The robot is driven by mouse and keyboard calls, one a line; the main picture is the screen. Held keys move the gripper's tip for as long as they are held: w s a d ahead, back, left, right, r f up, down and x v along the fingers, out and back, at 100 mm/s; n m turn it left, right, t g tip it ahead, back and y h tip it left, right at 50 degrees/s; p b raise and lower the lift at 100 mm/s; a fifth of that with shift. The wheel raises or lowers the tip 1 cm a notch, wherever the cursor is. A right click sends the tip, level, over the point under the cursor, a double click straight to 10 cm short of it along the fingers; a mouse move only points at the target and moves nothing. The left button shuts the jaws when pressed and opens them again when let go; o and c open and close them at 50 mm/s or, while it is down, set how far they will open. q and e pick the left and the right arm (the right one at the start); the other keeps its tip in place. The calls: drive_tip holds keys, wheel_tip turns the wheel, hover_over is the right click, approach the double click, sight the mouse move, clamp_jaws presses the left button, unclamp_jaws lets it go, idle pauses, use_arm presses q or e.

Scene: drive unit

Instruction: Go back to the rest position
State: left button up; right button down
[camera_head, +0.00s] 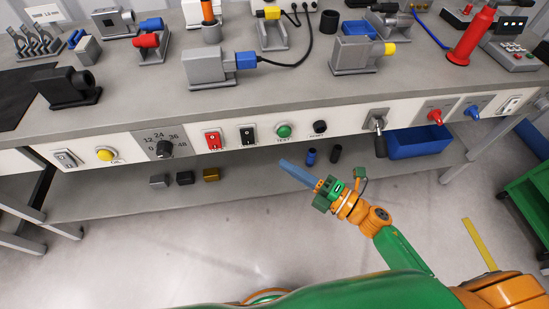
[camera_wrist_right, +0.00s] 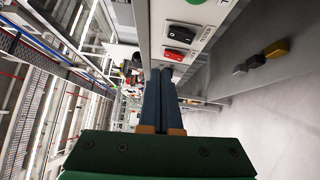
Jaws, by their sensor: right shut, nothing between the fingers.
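My right gripper (camera_head: 283,164) shows in the head view in front of the bench's front panel, below the green button (camera_head: 284,131). Its blue fingers are shut and empty. In the right wrist view my right gripper (camera_wrist_right: 163,74) shows its two blue fingers lying together, with the black rocker switch (camera_wrist_right: 185,28) and the red rocker switch (camera_wrist_right: 178,56) on the panel beyond them. My left gripper is in neither view.
The grey bench (camera_head: 120,118) carries several motor-like units and cables. A lever (camera_head: 379,136) sticks out of the panel. A blue bin (camera_head: 418,144) sits on the lower shelf. A green cart (camera_head: 531,196) stands at the right.

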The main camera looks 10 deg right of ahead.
drive_tip(key=shift+s+d, duration=0.3)
drive_tip(key=shift+d, duration=0.1)
